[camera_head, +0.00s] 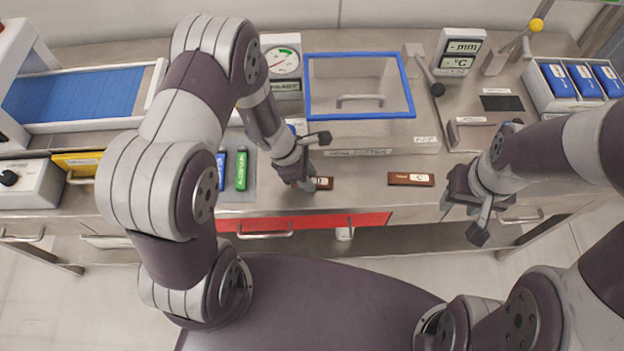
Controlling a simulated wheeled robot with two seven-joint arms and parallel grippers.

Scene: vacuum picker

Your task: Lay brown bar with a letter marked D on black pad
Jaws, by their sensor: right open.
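A brown bar (322,183) lies on the bench at the tips of my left gripper, partly hidden by it; its letter is not readable. A second brown bar (411,179) with a white label lies to the right; its letter looks like C. The small black pad (502,103) lies bare at the back right. My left gripper (314,162) is low over the bench beside the first bar, its fingers apart. My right gripper (497,180) is open and empty over the bench's front right edge, away from both bars.
A blue-framed clear lid (358,86) stands behind the bars. A green block (241,170) lies left of my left gripper. A red drawer front (335,223) is below.

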